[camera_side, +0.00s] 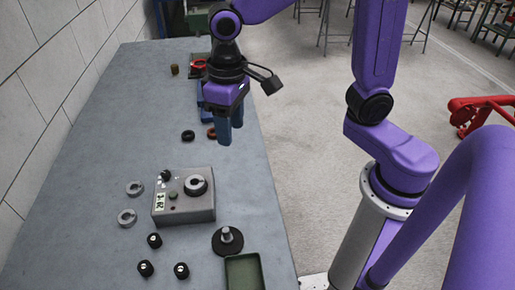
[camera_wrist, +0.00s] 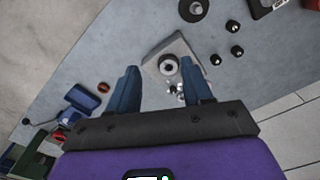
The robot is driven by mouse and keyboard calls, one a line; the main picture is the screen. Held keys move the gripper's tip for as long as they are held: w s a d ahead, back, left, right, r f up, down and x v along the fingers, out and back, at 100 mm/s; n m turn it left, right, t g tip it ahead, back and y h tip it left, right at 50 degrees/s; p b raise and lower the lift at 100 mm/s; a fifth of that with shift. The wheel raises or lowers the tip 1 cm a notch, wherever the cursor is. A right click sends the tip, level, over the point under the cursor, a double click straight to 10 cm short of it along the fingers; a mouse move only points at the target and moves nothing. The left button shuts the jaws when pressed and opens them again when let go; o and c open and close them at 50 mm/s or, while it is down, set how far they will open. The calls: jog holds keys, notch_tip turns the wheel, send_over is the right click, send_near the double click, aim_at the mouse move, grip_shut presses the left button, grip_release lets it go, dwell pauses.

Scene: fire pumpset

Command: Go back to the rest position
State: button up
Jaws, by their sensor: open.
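My gripper (camera_side: 231,131) is purple with blue fingers and hangs above the grey table (camera_side: 110,110), empty. In the wrist view my gripper (camera_wrist: 162,88) has its two fingers spread apart, with nothing between them but the view of the scene below. A grey control box (camera_side: 184,205) with a round ring on top and small knobs lies below and nearer the side camera. It also shows beyond the fingers in the wrist view (camera_wrist: 186,49).
Two grey rings (camera_side: 127,217) lie left of the box. Several black knobs (camera_side: 154,240), a black disc with a post (camera_side: 228,240) and a green tray (camera_side: 244,272) are in front. A black ring (camera_side: 188,135) and a reddish ring (camera_side: 211,132) lie near my gripper. A wall borders the table's left.

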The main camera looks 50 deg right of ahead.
jog(key=s+d+f+n, duration=0.2)
jog(key=s+d+n, duration=0.7)
jog(key=s, duration=0.7)
jog(key=shift+d+f, duration=0.4)
jog(key=shift+d, duration=0.75)
jog(key=shift+c, duration=0.3)
